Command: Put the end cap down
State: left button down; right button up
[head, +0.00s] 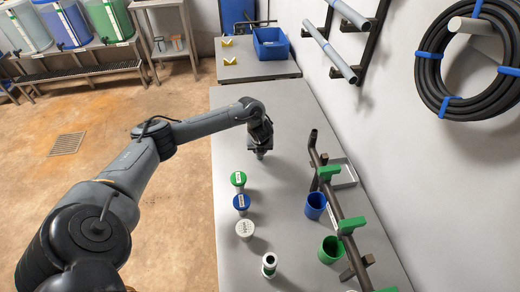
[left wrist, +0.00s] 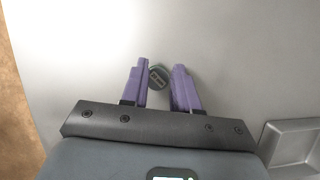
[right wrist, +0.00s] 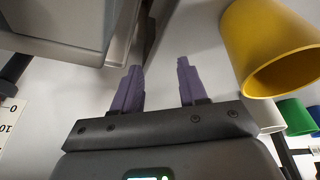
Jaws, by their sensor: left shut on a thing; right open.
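My left gripper (head: 261,154) is over the far half of the grey table (head: 235,108). It points down. In the left wrist view my left gripper (left wrist: 160,72) is shut on the end cap (left wrist: 158,77), a small dark round piece with a pale mark, between the fingertips. The gap between the cap and the table top is hard to judge. In the head view the cap is too small to make out. My right gripper (right wrist: 157,72) shows only in the right wrist view; it is open and nothing is between its fingers.
Green (head: 238,180), blue (head: 241,203) and white (head: 245,229) topped pieces stand nearer on the table. A brown pipe rack (head: 345,230) with green clips, a blue cup (head: 315,206), a green cup (head: 331,250) and a shallow tray (head: 350,178) line the right. Table around the left gripper is clear.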

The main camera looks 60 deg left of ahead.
pick_arm(q)
jog(key=shift+f, duration=0.15)
jog(key=c, duration=0.9)
grip_release()
pick_arm(e)
jog(key=shift+a, duration=0.1)
pick_arm(q)
jog(key=shift+o, duration=0.2)
jog(key=shift+r, duration=0.3)
pick_arm(e)
jog(key=shift+r, duration=0.1)
pick_arm(q)
jog(key=p+v, duration=0.6)
jog(key=v, duration=0.6)
pick_arm(e)
jog(key=shift+r, duration=2.9)
pick_arm(q)
jog(key=shift+s+f, duration=0.1)
